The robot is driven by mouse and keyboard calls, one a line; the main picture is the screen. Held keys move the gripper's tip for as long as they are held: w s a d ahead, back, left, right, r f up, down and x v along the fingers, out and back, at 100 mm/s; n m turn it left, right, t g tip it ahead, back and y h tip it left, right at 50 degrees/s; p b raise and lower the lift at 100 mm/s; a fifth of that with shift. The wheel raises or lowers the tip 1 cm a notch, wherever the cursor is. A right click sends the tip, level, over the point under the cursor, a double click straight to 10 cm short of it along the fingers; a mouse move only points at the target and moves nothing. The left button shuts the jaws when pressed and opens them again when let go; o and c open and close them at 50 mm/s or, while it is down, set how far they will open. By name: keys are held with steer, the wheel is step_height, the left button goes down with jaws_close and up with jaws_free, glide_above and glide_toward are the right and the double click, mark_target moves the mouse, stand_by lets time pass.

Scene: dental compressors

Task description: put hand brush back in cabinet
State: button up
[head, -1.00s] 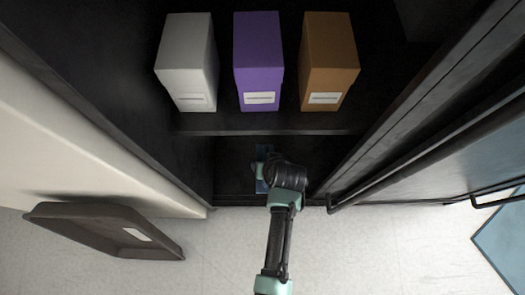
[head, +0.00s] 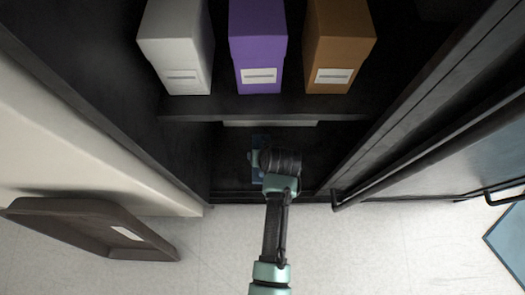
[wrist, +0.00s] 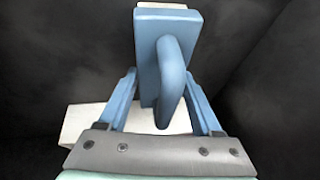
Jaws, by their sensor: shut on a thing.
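The hand brush is blue with a looped handle; in the wrist view the brush (wrist: 148,60) is between the two fingers of my gripper (wrist: 162,88). My gripper is shut on its handle. The rest of the brush is hidden by my wrist. The cabinet (head: 265,106) is open. I cannot tell whether the brush touches the cabinet floor.
White (head: 176,50), purple (head: 258,50) and orange (head: 338,45) boxes stand on the shelf above. A pale object (wrist: 85,135) lies inside the lower compartment. The open door (head: 430,125) is at right. A brown tray (head: 75,225) is at lower left.

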steer(key=o, duration=1.4)
steer(key=shift+o, duration=0.2)
steer(key=p+v, duration=0.9)
steer(key=v, duration=0.3)
